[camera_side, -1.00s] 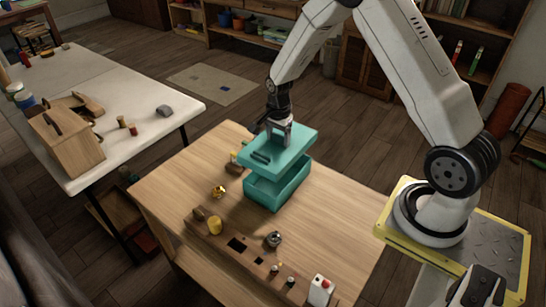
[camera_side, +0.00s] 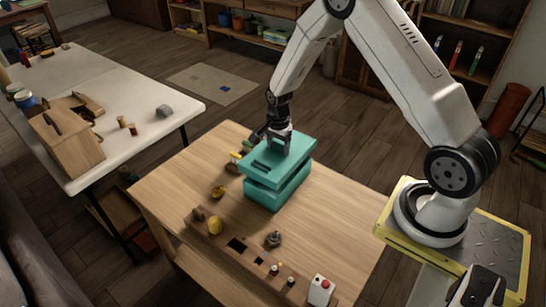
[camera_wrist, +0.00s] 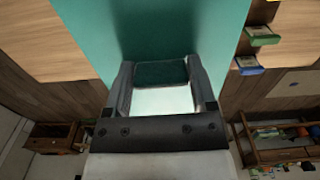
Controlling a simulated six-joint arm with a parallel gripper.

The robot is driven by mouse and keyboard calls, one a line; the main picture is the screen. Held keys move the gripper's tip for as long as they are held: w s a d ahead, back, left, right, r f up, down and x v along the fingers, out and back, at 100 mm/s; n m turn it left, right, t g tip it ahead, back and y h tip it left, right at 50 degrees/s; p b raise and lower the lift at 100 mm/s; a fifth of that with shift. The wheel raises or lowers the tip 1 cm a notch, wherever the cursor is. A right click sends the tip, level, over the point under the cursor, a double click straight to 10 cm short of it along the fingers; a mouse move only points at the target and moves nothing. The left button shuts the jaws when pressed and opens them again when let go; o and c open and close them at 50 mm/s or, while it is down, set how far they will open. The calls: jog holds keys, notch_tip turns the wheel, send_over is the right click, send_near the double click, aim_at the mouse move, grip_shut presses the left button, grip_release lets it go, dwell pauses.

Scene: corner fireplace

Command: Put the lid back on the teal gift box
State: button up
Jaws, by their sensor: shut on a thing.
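The teal lid (camera_side: 298,148) is in my gripper (camera_side: 278,146), which is shut on the handle on its top in the side view. The lid lies over the open top of the teal gift box (camera_side: 277,193), slightly tilted and shifted, with a thin dark gap below it; I cannot tell if they touch. In the wrist view my gripper (camera_wrist: 165,80) straddles a dark teal handle piece, and the lid (camera_wrist: 150,25) fills the view above. The box is hidden there.
The box stands on a wooden table (camera_side: 330,215). A wooden block strip (camera_side: 235,247) with holes and several knobs lies at the front. Small yellow and brown items (camera_side: 218,192) sit left of the box. A white table (camera_side: 150,85) stands to the left.

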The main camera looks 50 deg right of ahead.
aim_at(278, 151)
jog(key=shift+f, duration=1.65)
jog(key=shift+f, duration=1.9)
dwell(1.3)
jog(key=o, duration=1.2)
jog(key=shift+c, duration=0.2)
jog(key=shift+r, duration=0.1)
jog(key=shift+r, duration=3.75)
jog(key=shift+r, duration=0.15)
